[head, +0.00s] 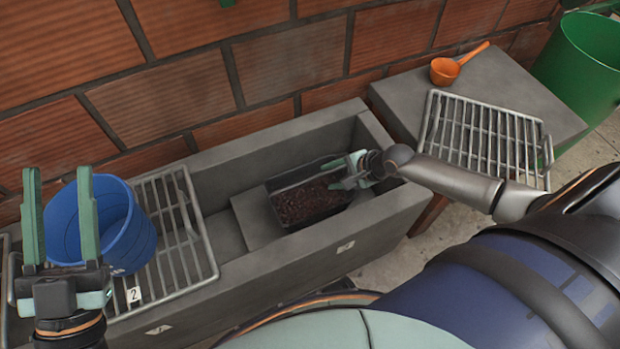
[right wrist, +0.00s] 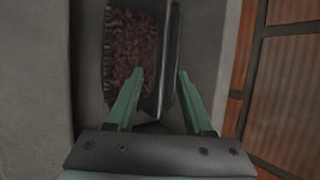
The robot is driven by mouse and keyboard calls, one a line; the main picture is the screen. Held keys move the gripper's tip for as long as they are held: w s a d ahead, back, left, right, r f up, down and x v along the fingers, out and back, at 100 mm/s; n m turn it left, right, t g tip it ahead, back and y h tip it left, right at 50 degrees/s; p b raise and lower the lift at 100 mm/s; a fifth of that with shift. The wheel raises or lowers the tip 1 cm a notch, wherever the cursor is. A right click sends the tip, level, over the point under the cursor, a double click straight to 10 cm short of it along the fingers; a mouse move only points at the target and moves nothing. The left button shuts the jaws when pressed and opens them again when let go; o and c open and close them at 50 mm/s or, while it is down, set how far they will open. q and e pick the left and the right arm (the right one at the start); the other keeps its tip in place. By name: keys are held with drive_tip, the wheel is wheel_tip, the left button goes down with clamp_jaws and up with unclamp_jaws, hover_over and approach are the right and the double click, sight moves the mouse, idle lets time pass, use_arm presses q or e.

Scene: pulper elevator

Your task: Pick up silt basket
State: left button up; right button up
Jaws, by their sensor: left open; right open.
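The silt basket (head: 305,200) is a dark rectangular tray holding brown silt. It sits inside the grey concrete trough, on a raised block. It also shows in the right wrist view (right wrist: 136,60). My right gripper (head: 340,174) is open at the basket's right end in the head view. In the right wrist view its green fingers (right wrist: 158,84) stand apart, with the basket's wall showing between them; whether they touch it I cannot tell. My left gripper (head: 57,205) is open, with its fingers pointing up, in front of the blue bucket at the far left.
A blue bucket (head: 125,230) stands on a metal grate (head: 185,240) over the trough's left end. The trough (head: 350,232) runs along a brick wall. At right, a grey slab (head: 500,75) holds another grate (head: 485,135) and an orange scoop (head: 447,70). A green bin (head: 585,65) stands beyond.

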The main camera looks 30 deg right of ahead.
sight(310, 178)
use_arm(q)
drive_tip(key=s+r+m+h, duration=0.3)
drive_tip(key=r+h, duration=0.1)
use_arm(e)
drive_tip(key=b+x, duration=0.1)
drive_tip(key=x, duration=0.2)
drive_tip(key=b+x, duration=0.2)
drive_tip(key=x, duration=0.1)
drive_tip(key=b+x, duration=0.2)
drive_tip(key=x, duration=0.1)
drive_tip(key=shift+w+a, duration=0.25)
drive_tip(key=shift+a, duration=0.2)
use_arm(q)
drive_tip(key=shift+h, duration=0.4)
drive_tip(key=f, duration=0.2)
drive_tip(key=d+f, duration=0.1)
drive_tip(key=f, duration=0.1)
drive_tip(key=shift+s, duration=0.35)
drive_tip(key=shift+r, duration=0.1)
use_arm(e)
clamp_jaws()
drive_tip(key=shift+r, duration=0.15)
